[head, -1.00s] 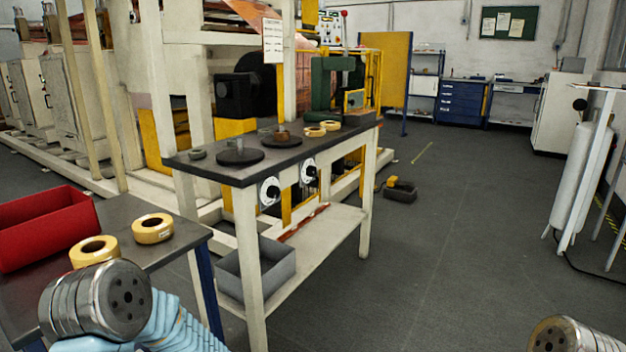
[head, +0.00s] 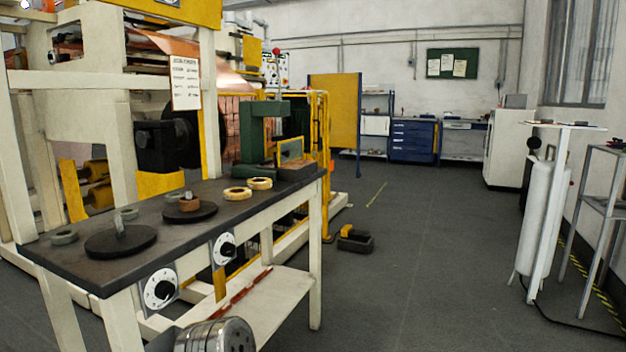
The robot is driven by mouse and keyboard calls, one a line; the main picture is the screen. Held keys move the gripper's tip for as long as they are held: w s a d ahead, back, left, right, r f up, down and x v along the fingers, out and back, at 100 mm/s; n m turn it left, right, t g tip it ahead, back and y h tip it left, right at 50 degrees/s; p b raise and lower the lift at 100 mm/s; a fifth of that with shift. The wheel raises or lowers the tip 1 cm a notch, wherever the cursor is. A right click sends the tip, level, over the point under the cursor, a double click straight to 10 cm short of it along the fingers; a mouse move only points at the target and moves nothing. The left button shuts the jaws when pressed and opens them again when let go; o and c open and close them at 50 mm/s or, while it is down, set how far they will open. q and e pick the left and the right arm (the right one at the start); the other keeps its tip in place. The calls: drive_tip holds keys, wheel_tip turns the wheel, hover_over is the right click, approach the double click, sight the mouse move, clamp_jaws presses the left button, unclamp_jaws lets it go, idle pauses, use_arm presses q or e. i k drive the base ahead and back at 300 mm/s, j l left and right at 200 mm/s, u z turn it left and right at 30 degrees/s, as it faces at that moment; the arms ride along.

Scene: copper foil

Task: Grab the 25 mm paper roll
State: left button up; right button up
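Two pale yellow paper rolls, a nearer one (head: 237,194) and a farther one (head: 260,183), lie flat on the dark bench top (head: 75,266) in the head view. They are close together, left of the picture's middle, near the bench's far end. I cannot read a width on either, so I cannot tell which is 25 mm. Neither gripper is in view. Only a metal part of my own arm shows at the bottom edge, below the bench.
Two black discs (head: 120,242) (head: 207,213) stand on the bench, the farther one bearing a brown ring (head: 189,204). A grey ring (head: 64,237) lies nearby. A green press (head: 262,140) stands behind the rolls. The floor (head: 420,250) right of the bench is largely clear.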

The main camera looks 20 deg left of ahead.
sight(256, 183)
drive_tip(key=i, duration=0.9)
drive_tip(key=i+u, duration=0.35)
drive_tip(key=i+l+u, duration=0.1)
drive_tip(key=u, duration=0.3)
drive_tip(key=i+l+u, duration=0.2)
drive_tip(key=u, duration=0.15)
